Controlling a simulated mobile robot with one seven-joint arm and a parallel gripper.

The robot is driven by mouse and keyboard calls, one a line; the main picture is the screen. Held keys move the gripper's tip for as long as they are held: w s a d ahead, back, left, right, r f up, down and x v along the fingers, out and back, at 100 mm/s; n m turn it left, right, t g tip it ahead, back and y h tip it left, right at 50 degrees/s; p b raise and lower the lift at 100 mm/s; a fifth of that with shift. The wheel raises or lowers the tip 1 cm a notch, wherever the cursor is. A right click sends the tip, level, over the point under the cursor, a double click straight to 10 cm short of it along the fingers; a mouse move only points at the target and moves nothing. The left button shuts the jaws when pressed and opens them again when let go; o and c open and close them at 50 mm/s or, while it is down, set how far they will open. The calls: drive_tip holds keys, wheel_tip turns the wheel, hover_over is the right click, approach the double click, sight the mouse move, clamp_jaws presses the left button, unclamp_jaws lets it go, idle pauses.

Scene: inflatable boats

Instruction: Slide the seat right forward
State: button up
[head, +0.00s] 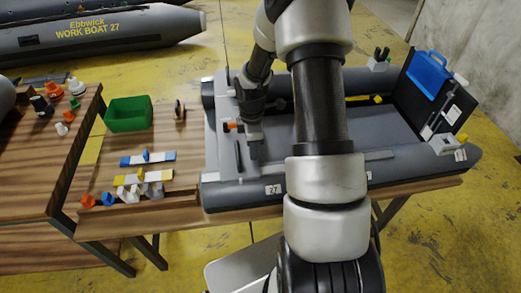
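A small grey inflatable boat (245,195) marked 27 lies on the wooden table, its dark transom (440,90) to the right. A light grey crosswise panel (213,140) spans the left end between the tubes; I cannot tell for sure whether it is the seat. My gripper (254,152) points down inside the left part of the boat, just right of this panel, near a dark upright bar (238,156) and an orange piece (234,126). Its fingers are small and dark, so their opening and any contact are unclear. My arm hides the middle of the boat.
A blue can (428,72) stands against the transom. A green bin (129,114), a blue-and-white strip (148,159) and small coloured fittings lie on the table left of the boat. A second wooden table (40,185) stands at far left.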

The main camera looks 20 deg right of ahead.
sight(244, 160)
drive_tip(key=shift+w+a+f+b, duration=0.15)
drive_tip(key=shift+a, duration=0.75)
drive_tip(key=shift+w+a+f+b, duration=0.1)
drive_tip(key=shift+w+a+f, duration=0.1)
drive_tip(key=shift+a, duration=0.7)
drive_tip(key=shift+w+a+f+b, duration=0.1)
drive_tip(key=shift+w+a+b, duration=0.05)
drive_tip(key=shift+a, duration=0.75)
drive_tip(key=shift+s+d, duration=0.2)
drive_tip(key=shift+d, duration=0.35)
drive_tip(key=shift+s+d, duration=0.15)
drive_tip(key=shift+d, duration=0.4)
wheel_tip(244, 160, up, 10)
drive_tip(key=p, duration=0.7)
drive_tip(key=shift+w+f, duration=0.25)
drive_tip(key=shift+w, duration=0.05)
